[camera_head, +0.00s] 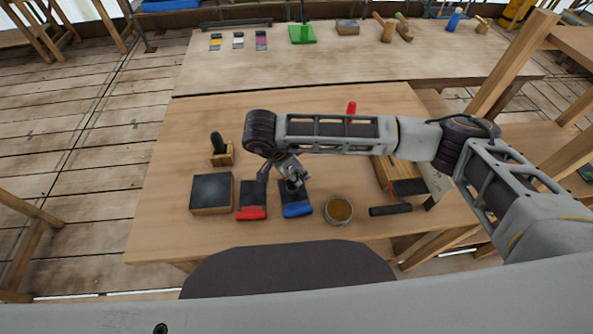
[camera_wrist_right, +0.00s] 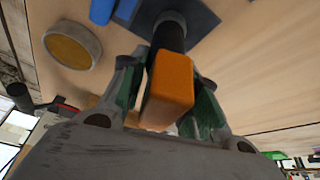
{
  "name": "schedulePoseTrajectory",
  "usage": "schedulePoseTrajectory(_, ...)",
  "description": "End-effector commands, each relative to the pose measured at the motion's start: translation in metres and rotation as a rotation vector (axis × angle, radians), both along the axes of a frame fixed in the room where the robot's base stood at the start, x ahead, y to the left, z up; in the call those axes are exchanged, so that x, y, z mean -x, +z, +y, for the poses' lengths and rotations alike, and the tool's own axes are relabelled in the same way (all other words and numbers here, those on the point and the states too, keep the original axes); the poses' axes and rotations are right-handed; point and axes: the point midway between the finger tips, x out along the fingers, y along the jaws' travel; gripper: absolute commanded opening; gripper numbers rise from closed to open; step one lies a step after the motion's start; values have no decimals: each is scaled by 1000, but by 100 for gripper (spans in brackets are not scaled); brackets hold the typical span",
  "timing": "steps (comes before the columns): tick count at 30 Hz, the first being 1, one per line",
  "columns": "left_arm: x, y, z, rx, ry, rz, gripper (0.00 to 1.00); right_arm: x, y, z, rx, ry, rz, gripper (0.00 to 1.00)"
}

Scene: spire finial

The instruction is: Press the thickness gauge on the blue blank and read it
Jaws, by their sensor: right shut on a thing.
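The blue blank (camera_head: 297,210), a dark plate with a blue front edge, lies on the workbench and shows at the top of the right wrist view (camera_wrist_right: 185,18). My right gripper (camera_head: 291,181) is directly over it, shut on the thickness gauge (camera_wrist_right: 168,90). The gauge has an orange body between the fingers and a black cylinder reaching down to the dark plate. The cylinder's end meets the plate in the picture, but I cannot tell whether it touches. No reading is visible. In the head view the gripper and arm mostly hide the gauge. My left gripper is out of view.
A red-edged blank (camera_head: 251,212) lies just left of the blue one, with a dark block (camera_head: 211,193) beyond. A black-handled wooden holder (camera_head: 221,158) stands behind. A round tin (camera_head: 339,210) and a black-handled tool (camera_head: 390,210) are to the right. The front left bench is clear.

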Motion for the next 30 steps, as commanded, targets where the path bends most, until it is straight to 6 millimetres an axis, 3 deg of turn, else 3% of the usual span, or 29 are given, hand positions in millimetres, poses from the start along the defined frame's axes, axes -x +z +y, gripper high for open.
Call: schedulePoseTrajectory(30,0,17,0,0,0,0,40,-2,49,0,-1,-1,-6,2)
